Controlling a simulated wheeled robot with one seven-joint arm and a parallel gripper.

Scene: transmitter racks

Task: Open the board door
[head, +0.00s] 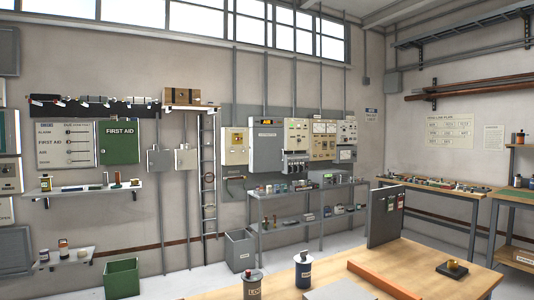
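A grey wall cabinet (266,148) with a yellow label at its top hangs on the back wall, its front looking closed. A cream box (235,146) is at its left. Cream panels with meters (323,140) and a panel with a row of dark switches (296,148) are at its right. I cannot tell for certain which of these is the board of the task. My gripper is not in view, so its state and its distance from the cabinet do not show.
A grey shelf table (308,188) with small items stands below the panels. A grey bin (240,250) and a green bin (122,278) are on the floor. A wooden bench (330,270) with cans and an upright grey panel (384,216) fills the right foreground.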

